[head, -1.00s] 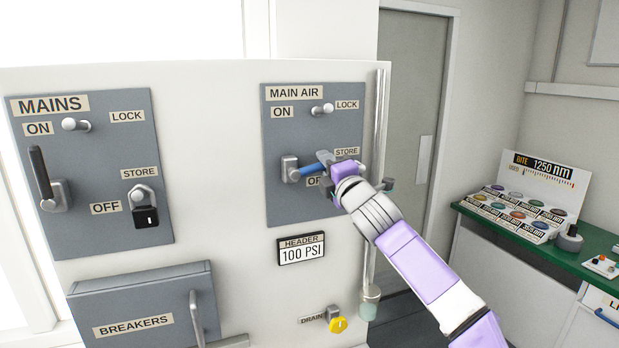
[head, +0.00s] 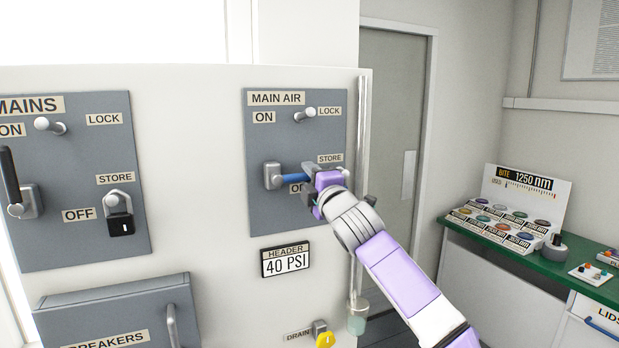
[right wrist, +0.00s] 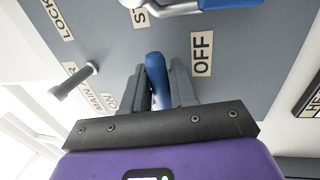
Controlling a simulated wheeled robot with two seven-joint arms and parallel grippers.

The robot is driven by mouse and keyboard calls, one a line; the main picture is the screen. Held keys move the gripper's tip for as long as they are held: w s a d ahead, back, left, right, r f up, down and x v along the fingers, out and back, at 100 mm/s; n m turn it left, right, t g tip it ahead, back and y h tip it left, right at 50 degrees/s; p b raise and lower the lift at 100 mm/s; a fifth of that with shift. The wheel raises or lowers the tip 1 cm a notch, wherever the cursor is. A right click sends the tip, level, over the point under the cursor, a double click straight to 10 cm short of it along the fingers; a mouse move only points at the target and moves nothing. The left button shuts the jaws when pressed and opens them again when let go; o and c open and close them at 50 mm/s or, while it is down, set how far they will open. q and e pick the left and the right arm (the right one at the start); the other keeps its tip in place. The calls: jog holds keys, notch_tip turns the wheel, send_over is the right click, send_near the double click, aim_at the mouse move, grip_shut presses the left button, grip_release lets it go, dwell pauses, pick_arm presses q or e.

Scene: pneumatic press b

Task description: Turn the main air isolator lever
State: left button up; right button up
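The main air isolator lever has a blue handle (head: 293,178) on a grey hub (head: 271,175), on the MAIN AIR panel (head: 297,133). In the head view it points right, about level, above the partly covered OFF label. My right gripper (head: 309,181) is at its outer end. In the right wrist view the blue handle (right wrist: 155,70) lies between the fingers of my right gripper (right wrist: 160,85), which close in on both sides. The OFF label (right wrist: 202,54) is beside it. The hub is hidden there. My left gripper is not in view.
The header display (head: 285,261) reads 40 PSI. A blue padlock (right wrist: 228,4) is at the top of the right wrist view. The MAINS panel (head: 77,180) is to the left. A vertical pipe (head: 361,130) runs along the cabinet's right edge. A green counter (head: 500,260) stands right.

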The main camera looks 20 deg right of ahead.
jog(key=shift+o, duration=1.1)
jog(key=shift+s, duration=0.15)
jog(key=shift+s+d+f+b, duration=0.1)
jog(key=shift+s+b, duration=0.2)
jog(key=shift+b, duration=0.1)
jog(key=b+v, duration=0.3)
jog(key=v, duration=0.3)
jog(key=shift+s, duration=0.3)
jog(key=shift+f, duration=0.1)
